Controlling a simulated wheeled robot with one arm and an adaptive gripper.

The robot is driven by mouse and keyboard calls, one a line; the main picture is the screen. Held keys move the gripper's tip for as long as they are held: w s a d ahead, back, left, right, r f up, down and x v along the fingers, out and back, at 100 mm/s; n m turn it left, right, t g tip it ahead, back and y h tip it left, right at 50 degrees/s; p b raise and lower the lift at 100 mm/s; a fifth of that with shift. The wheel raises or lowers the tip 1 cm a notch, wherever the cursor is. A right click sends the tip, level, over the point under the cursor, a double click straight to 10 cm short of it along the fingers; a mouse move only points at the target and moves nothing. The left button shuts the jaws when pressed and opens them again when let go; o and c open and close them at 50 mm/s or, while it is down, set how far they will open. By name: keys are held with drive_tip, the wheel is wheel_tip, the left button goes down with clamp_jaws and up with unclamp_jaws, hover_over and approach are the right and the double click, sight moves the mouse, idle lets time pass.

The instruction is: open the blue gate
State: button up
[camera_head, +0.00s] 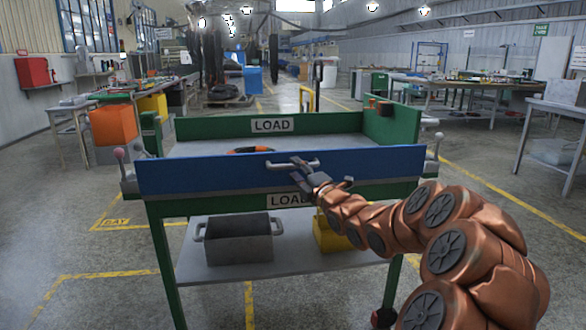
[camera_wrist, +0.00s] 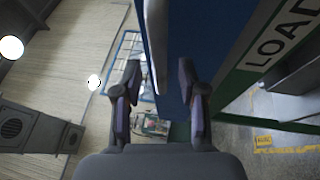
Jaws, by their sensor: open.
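The blue gate (camera_head: 220,170) is a long panel standing upright across the near side of a green cart. A light metal handle (camera_head: 300,164) runs along its upper middle. My gripper (camera_head: 298,170) is at the handle, with my copper arm reaching in from the right. In the wrist view, my gripper's two dark fingers (camera_wrist: 158,100) are apart, with the blue gate (camera_wrist: 175,65) and the pale handle (camera_wrist: 155,45) ahead between them. I cannot tell whether the fingers touch the handle. A latch knob (camera_head: 119,154) is at the gate's left end and another (camera_head: 438,137) at its right end.
The green cart (camera_head: 215,127) has a top tray holding an orange-and-black ring (camera_head: 250,150). A grey bin (camera_head: 238,240) and a yellow bin (camera_head: 328,236) sit on its lower shelf (camera_head: 195,262). Workbenches stand at left and right. Floor left of the cart is clear.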

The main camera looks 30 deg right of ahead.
drive_tip(key=shift+w+r, duration=0.2)
drive_tip(key=shift+w, duration=1.05)
clamp_jaws()
